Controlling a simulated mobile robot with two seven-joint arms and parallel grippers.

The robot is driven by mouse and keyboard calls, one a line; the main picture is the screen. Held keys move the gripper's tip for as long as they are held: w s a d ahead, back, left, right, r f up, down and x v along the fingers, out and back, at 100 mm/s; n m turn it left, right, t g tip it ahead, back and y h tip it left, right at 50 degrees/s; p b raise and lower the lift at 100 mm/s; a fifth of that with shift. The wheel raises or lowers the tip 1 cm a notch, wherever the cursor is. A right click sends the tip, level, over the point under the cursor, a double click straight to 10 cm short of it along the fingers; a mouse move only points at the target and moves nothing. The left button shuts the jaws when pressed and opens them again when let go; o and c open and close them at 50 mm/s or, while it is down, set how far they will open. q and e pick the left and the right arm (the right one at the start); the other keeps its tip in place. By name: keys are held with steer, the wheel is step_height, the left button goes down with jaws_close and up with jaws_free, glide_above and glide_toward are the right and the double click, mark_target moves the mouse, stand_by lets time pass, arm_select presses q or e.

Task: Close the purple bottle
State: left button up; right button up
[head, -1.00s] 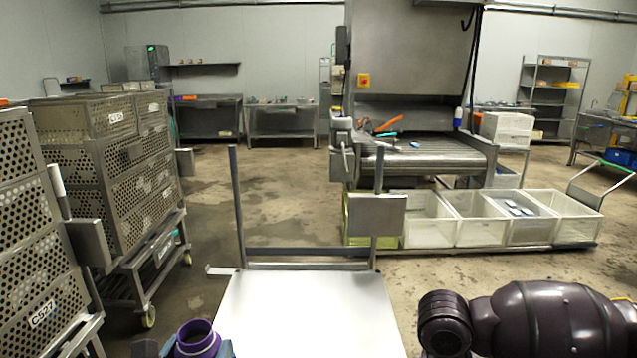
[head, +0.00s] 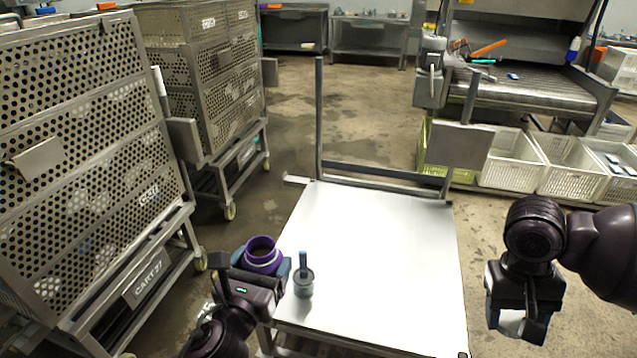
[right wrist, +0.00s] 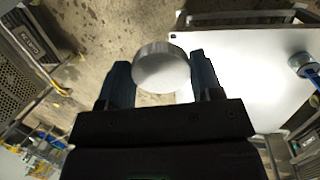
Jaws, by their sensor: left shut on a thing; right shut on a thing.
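The purple bottle (head: 263,251) is upright at the left edge of the white tabletop (head: 375,265), with its round mouth open and uncovered. My left gripper (head: 263,265) is shut around it, one blue finger on each side. My right gripper (head: 517,318) points down to the right of the table, well apart from the bottle. It is shut on a round, pale grey lid (right wrist: 161,68), which sits between its two fingers in the right wrist view. The lid's underside is hidden there.
A small grey cylinder with a blue upright handle (head: 303,284) stands on the tabletop just right of the bottle. Perforated metal carts (head: 80,130) stand at the left. White crates (head: 508,160) line the back right. Most of the tabletop is bare.

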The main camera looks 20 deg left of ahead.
arm_select(q)
steer(key=d+r+m+g+h, duration=0.1)
steer(key=d+m+g+h, duration=0.3)
steer(key=d+m+h, duration=0.4)
steer(key=d+h, duration=0.3)
steer(key=d, duration=0.4)
steer(key=shift+w+d+r+h, duration=0.15)
steer(key=shift+w+d+h, duration=0.05)
steer(key=shift+h, duration=0.1)
arm_select(e)
steer(key=shift+w+r, duration=0.1)
steer(key=shift+r, duration=0.1)
steer(key=a+r+n, duration=0.2)
steer(key=a+r, duration=0.2)
steer(key=a, duration=0.4)
steer(key=a+r+n+t+y, duration=0.1)
steer(key=a+r+n, duration=0.1)
steer(key=a+r, duration=0.3)
steer(key=a+r+n+y, duration=0.1)
steer(key=a+r+n, duration=0.2)
steer(key=a, duration=0.9)
steer(key=shift+a+r+t, duration=0.4)
steer(key=shift+r, duration=0.55)
steer(key=shift+f, duration=0.1)
steer(key=shift+f, duration=1.95)
